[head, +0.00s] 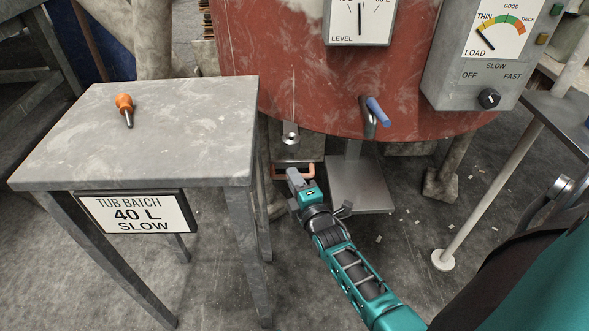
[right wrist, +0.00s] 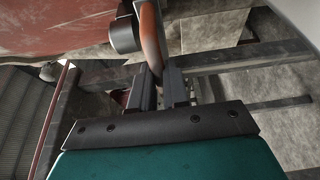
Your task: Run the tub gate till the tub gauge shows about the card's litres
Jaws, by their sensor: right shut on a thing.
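The red tub (head: 300,75) fills the top middle of the head view. Its level gauge (head: 360,25) is cut off at the top; the needle stands about upright, between partly cut-off numbers. The card (head: 140,213) on the grey table's front reads "TUB BATCH 40 L SLOW". An orange handle (head: 308,168) sits low under the tub's front, below a short metal spout (head: 290,133). My right gripper (head: 296,177) is shut on this handle; the right wrist view shows the orange handle (right wrist: 152,40) between its fingers. My left gripper is not in view.
A grey control box (head: 440,75) carries a load dial (head: 496,30), its needle at the thin end, and a black OFF/SLOW/FAST knob (head: 489,98). A blue-handled lever (head: 377,112) sticks out of the tub. An orange-handled screwdriver (head: 124,106) lies on the grey table (head: 190,130).

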